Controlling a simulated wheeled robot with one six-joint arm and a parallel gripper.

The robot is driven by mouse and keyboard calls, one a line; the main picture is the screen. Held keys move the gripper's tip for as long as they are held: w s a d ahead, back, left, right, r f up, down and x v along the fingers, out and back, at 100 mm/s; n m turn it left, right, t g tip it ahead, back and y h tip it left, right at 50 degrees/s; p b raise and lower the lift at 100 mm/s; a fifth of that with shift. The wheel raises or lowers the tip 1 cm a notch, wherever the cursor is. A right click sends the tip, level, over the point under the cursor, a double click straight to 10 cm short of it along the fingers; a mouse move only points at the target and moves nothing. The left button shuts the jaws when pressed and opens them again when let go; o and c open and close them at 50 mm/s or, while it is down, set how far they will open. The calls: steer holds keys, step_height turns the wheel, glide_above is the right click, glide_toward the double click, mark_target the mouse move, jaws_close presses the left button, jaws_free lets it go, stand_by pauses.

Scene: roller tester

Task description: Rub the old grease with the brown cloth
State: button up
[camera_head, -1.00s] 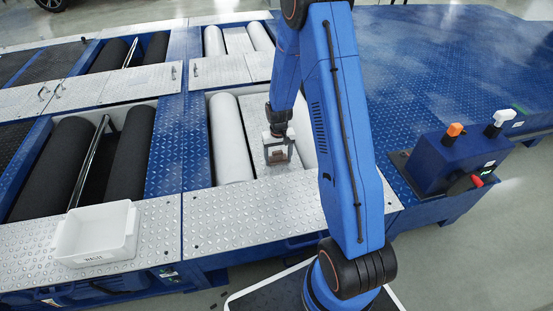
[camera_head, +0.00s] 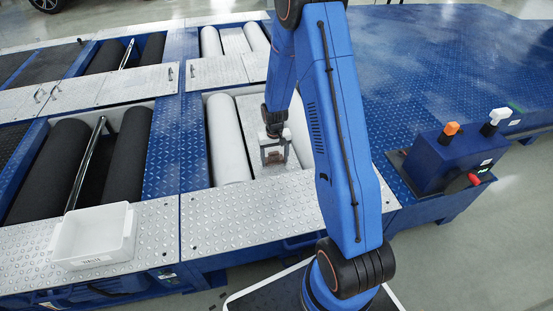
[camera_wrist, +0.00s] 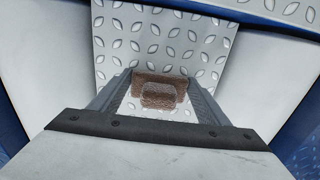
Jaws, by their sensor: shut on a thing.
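My gripper (camera_head: 274,158) points down over the silver tread plate (camera_head: 252,115) between two white rollers. It is shut on the brown cloth (camera_wrist: 162,96), a small pad between the fingertips in the wrist view. The gripper (camera_wrist: 160,100) also shows there from above. The cloth is at or just above the plate; I cannot tell whether it touches. A wider brown area shows around the pad in the wrist view, and I cannot tell whether it is cloth or old grease. No separate grease patch is clear in the head view.
White rollers (camera_head: 228,140) flank the plate. A white bin (camera_head: 95,236) stands on the silver ledge at the left front. A blue control box (camera_head: 448,160) with orange, white and red knobs stands at the right. Black rollers (camera_head: 50,170) lie further left.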

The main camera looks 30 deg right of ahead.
steer(key=shift+a+f, duration=0.1)
steer(key=shift+a, duration=0.45)
steer(key=shift+d, duration=0.1)
steer(key=shift+s+d, duration=0.15)
steer(key=shift+d, duration=0.55)
steer(key=shift+s+d, duration=0.1)
steer(key=shift+d, duration=0.6)
steer(key=shift+a, duration=0.15)
